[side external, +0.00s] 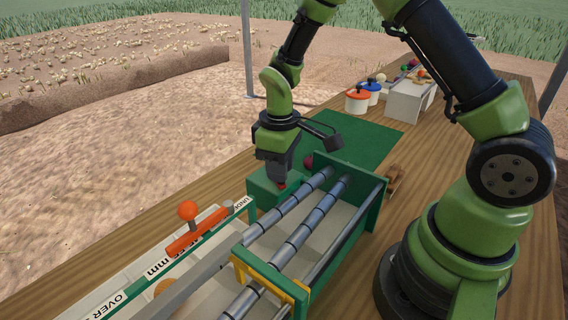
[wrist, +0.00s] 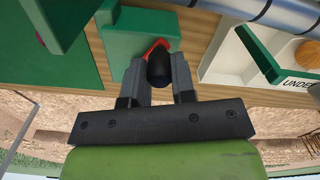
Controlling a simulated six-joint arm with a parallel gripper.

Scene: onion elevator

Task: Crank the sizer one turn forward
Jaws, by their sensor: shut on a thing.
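The sizer (side external: 257,262) is a green-ended frame with grey segmented rollers (side external: 318,213) lying over pale bins. Its crank shows in the wrist view as a black knob (wrist: 159,68) on a red arm (wrist: 157,45), in front of a green housing (wrist: 125,35). My gripper (wrist: 158,76) is shut on the black knob, one finger on each side. In the side view my gripper (side external: 281,183) is at the sizer's far-left end beside the green housing (side external: 263,192). A bit of red shows at its tips; the knob itself is mostly hidden there.
An orange ball-topped lever (side external: 188,211) stands by the labelled bins, left of the sizer. A brown onion (side external: 164,288) lies in a bin. A dark red round thing (side external: 308,160) is near the green mat (side external: 358,136). Orange-lidded and blue-lidded pots (side external: 357,100) stand farther back.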

